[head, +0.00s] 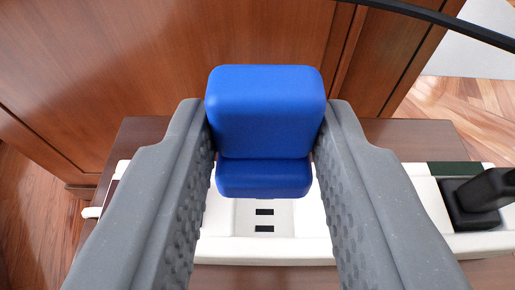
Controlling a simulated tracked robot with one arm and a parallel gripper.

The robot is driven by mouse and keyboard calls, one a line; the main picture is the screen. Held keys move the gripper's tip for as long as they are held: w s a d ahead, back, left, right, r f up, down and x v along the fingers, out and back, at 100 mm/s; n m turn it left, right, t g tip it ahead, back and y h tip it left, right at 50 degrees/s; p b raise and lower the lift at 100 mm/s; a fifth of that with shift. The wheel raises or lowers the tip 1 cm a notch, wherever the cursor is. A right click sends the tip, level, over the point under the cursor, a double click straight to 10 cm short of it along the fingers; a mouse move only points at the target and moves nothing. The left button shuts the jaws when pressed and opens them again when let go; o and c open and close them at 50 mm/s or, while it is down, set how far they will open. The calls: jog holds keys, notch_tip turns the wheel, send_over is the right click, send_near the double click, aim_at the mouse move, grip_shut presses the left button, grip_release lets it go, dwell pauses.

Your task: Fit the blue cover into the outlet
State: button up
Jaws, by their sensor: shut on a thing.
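The blue cover (265,112) is between the two grey fingers of my gripper (266,135) in the head view. My gripper is shut on it, with a finger against each side. A white strip with outlets (275,252) lies below and beyond the cover. I cannot tell how far the cover is from the outlet.
A black plug (478,203) sits on the strip at the right, beside a dark green patch (455,169). The strip rests on a brown wooden board (410,132). A wood-panelled front (110,70) stands behind. A black cable (440,18) crosses the top right above the wooden floor (455,105).

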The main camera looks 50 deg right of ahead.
aim_at(267, 242)
jog(key=shift+f, duration=2.2)
jog(key=shift+d+f, duration=0.1)
jog(key=shift+f, duration=1)
jog(key=shift+r, duration=0.15)
jog(key=shift+r, duration=0.65)
jog(key=shift+f, duration=0.75)
dwell(1.5)
jog(key=o, duration=1.1)
jog(key=shift+s, duration=0.1)
jog(key=p+v, duration=0.3)
jog(key=v, duration=1)
jog(key=shift+s+a+p, duration=0.15)
jog(key=shift+a+p, duration=0.15)
jog(key=shift+a, duration=0.05)
